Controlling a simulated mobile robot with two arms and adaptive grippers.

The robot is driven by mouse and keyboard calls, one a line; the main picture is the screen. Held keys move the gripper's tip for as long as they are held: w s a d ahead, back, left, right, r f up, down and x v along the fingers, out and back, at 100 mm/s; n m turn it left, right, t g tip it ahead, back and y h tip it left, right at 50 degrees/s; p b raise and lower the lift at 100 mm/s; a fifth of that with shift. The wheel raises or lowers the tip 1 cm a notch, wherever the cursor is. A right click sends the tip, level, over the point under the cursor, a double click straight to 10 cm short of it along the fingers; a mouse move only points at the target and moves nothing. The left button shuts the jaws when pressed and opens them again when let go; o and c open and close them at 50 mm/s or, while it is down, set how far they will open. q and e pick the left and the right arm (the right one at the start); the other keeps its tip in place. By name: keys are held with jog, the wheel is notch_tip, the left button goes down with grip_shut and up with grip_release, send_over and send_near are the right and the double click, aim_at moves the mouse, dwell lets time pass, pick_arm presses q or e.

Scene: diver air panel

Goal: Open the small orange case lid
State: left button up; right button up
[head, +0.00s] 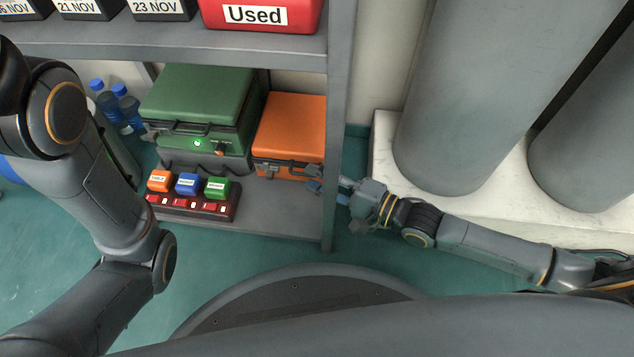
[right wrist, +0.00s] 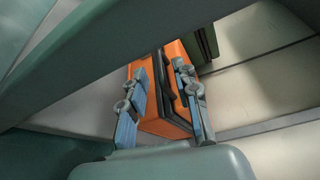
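The small orange case (head: 290,124) stands on the lower shelf, right of the green case. Its lid looks closed, and dark latches and a handle show on its front. My right gripper (head: 316,180) is at the case's front right corner, by the shelf post. In the right wrist view the orange case (right wrist: 163,126) and its dark handle (right wrist: 168,75) show between the two spread fingers of the right gripper (right wrist: 160,72). I cannot tell whether a finger touches the case. My left arm is at the left, with its gripper out of view.
The green case (head: 200,100) stands left of the orange one. A block with orange, blue and green labelled pieces (head: 190,205) sits in front. The shelf post (head: 338,120) stands beside my right gripper. Large grey cylinders (head: 470,90) stand at the right.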

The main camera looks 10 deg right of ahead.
jog(key=shift+w+a, duration=0.2)
jog(key=shift+a, duration=0.05)
grip_shut()
